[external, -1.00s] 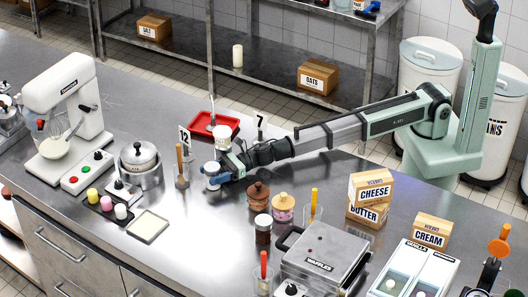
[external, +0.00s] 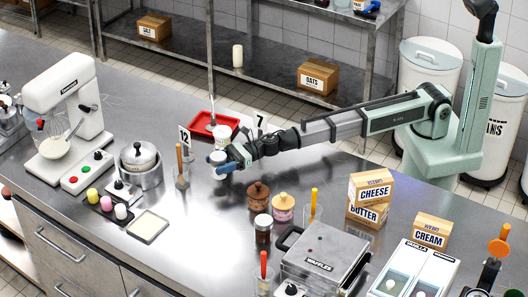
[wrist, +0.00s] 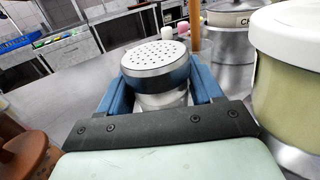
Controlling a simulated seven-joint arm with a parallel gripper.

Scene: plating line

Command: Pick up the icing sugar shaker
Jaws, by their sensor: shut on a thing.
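The icing sugar shaker (external: 218,158) is a small round container with a pale top in the external view. In the wrist view the shaker (wrist: 155,58) has a silver lid full of holes and a dark band below it. My gripper (external: 225,164) is shut around it, with a blue finger on each side. The same gripper (wrist: 158,98) frames the shaker in the wrist view. The shaker looks upright and appears to be a little above the counter; its lower part is partly hidden by my gripper.
A white-lidded jar (external: 222,132) stands close behind, by the red tray (external: 203,121); a large pale jar (wrist: 290,85) is close on the right in the wrist view. Brown (external: 258,194) and pink (external: 284,208) jars stand in front.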

